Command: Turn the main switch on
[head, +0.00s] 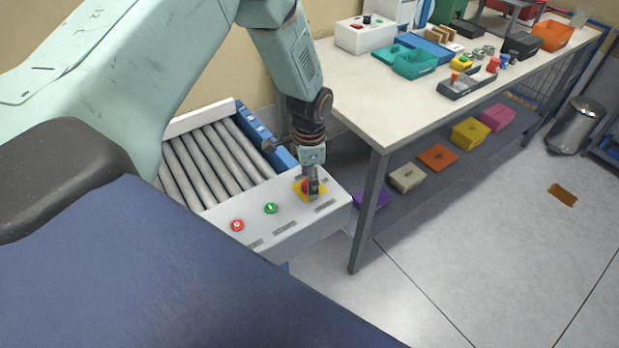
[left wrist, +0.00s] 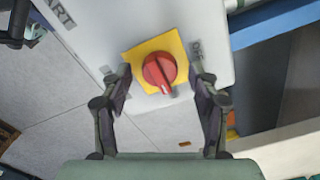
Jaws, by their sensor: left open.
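The main switch is a red rotary knob (left wrist: 160,70) on a yellow square plate (left wrist: 137,55), set in a white control panel (head: 225,208). A white mark shows on the knob's lower edge in the left wrist view. In the head view the yellow plate (head: 298,187) is partly hidden by my left gripper (head: 313,192). In the left wrist view my left gripper (left wrist: 163,84) is open, one finger on each side of the knob, with visible gaps. My right gripper is in neither view.
A red button (head: 237,225) and a green button (head: 271,208) sit left of the switch. A roller conveyor (head: 215,155) lies behind the panel. A workbench (head: 375,105) with bins and parts stands close on the right, with lidded boxes on its lower shelf.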

